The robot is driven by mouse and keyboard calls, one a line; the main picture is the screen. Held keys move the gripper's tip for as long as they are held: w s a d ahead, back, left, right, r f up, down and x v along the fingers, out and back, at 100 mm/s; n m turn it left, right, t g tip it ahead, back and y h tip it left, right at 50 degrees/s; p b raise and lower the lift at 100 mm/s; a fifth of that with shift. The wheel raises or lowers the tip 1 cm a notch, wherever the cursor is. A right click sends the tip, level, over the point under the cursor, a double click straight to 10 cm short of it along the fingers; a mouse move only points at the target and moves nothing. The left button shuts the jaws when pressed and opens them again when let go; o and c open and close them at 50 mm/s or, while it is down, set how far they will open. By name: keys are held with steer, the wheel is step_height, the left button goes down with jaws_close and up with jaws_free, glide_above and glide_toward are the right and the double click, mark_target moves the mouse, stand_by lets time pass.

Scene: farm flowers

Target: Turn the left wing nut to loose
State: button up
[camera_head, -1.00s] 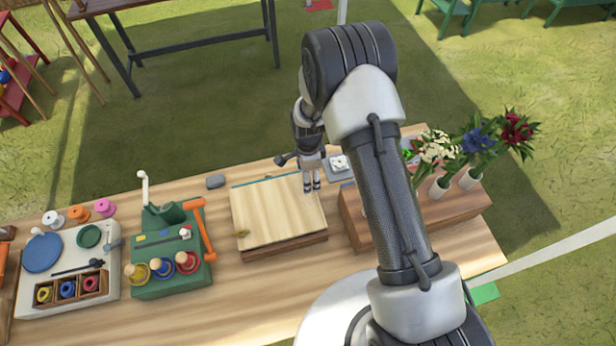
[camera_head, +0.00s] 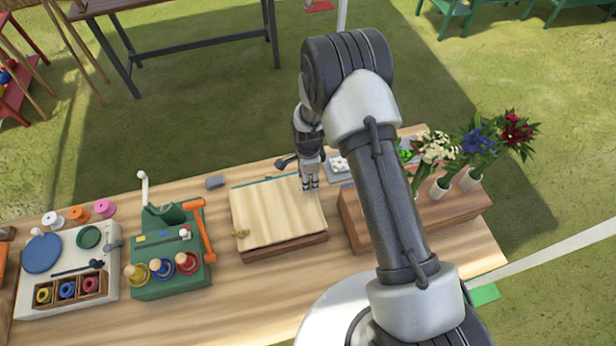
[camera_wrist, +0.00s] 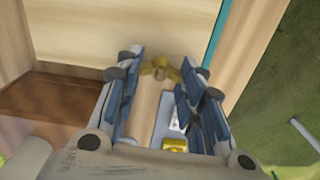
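A flat wooden press (camera_head: 275,208) with a pale top board lies on the table. A brass wing nut (camera_head: 241,234) shows at the board's left front. Another brass wing nut (camera_wrist: 160,69) shows in the wrist view by the board's edge, between and just beyond my fingertips. In the head view this second nut is hidden by my gripper (camera_head: 310,186), which points down over the board's right side. In the wrist view my gripper (camera_wrist: 160,78) is open, with one finger on each side of that nut. I cannot tell whether the fingers touch it.
A green board with an orange handle (camera_head: 206,238) and a white board with a blue disc (camera_head: 42,253) stand to the left. A wooden flower stand (camera_head: 440,208) with several white vases is close on the right. A small grey block (camera_head: 215,181) lies behind the press.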

jaws_close()
steer(key=shift+n, duration=0.4)
steer(key=shift+f+n+b, duration=0.15)
steer(key=shift+n+b, duration=0.7)
steer(key=shift+n, duration=0.15)
steer(key=n+b, duration=0.2)
steer(key=n, duration=0.2)
steer(key=shift+n, duration=0.3)
steer(key=n+b, duration=0.2)
steer(key=n, duration=0.3)
steer(key=n+b, duration=0.1)
steer(key=n, duration=0.5)
